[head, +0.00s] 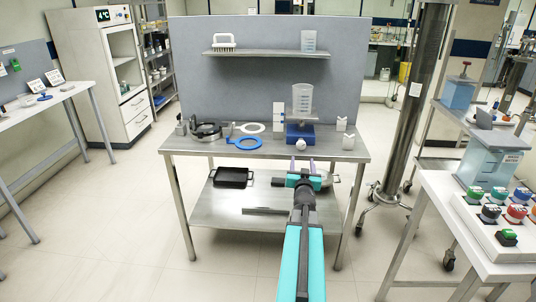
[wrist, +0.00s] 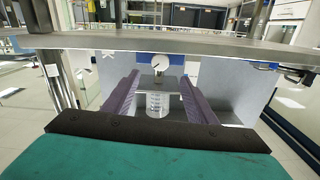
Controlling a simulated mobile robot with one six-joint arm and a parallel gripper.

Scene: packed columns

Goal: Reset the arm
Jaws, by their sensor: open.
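My gripper (head: 302,165) is open and empty. In the head view its purple fingers point at the front edge of the steel bench (head: 190,148). In the wrist view my gripper (wrist: 159,97) shows its two fingers wide apart with nothing held between them. The wrist picture appears upside down. Beyond the fingers there, a clear beaker (wrist: 158,106) and a white ball (wrist: 160,62) show. My arm reaches forward from the bottom of the head view.
On the bench stand a blue base (head: 299,134), a blue ring (head: 243,144) and a white ring (head: 251,128). A black tray (head: 233,177) lies on the lower shelf (head: 215,207). A steel column (head: 415,100) stands right. A side table (head: 440,190) holds colored-capped items. Open floor lies left.

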